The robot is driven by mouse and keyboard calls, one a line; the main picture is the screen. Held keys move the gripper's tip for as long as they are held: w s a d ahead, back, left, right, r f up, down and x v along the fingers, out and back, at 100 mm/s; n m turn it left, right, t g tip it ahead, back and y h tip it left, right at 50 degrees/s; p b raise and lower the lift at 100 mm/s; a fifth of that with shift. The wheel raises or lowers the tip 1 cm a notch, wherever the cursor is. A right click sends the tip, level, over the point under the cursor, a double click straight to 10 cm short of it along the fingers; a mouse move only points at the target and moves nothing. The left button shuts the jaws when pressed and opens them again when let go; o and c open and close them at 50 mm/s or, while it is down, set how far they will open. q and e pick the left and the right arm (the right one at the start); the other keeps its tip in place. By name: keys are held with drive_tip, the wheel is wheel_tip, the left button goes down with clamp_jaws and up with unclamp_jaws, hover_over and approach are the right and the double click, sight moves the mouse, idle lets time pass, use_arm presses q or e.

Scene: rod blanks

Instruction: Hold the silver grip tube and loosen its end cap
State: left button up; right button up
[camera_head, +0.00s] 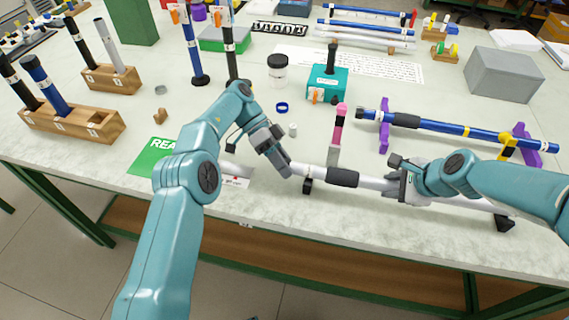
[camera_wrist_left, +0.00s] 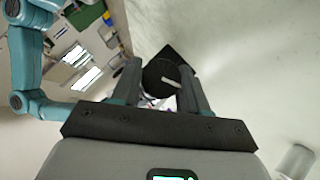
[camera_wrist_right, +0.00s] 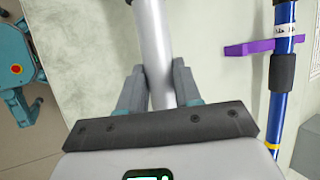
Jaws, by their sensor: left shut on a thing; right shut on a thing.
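The silver grip tube (camera_head: 372,183) lies along the front of the table on two black supports, with a black grip sleeve (camera_head: 342,177) near its left end. My left gripper (camera_head: 284,170) is at the tube's left end. In the left wrist view a round black end cap (camera_wrist_left: 161,76) with a white mark sits between its fingers, which are shut on it. The cap is hidden by the fingers in the head view. My right gripper (camera_head: 402,187) is shut around the tube, right of the sleeve; the silver tube (camera_wrist_right: 154,50) runs between its fingers in the right wrist view.
A blue rod (camera_head: 430,124) lies on purple stands behind the tube. A teal box (camera_head: 327,82), a blue ring (camera_head: 281,107) and a small white cylinder (camera_head: 293,129) are farther back. A green card (camera_head: 152,156) lies at left.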

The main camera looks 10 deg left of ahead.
use_arm(q)
drive_tip(key=shift+d, duration=0.1)
idle(0.4)
drive_tip(key=o, duration=1)
drive_tip(key=shift+r, duration=0.1)
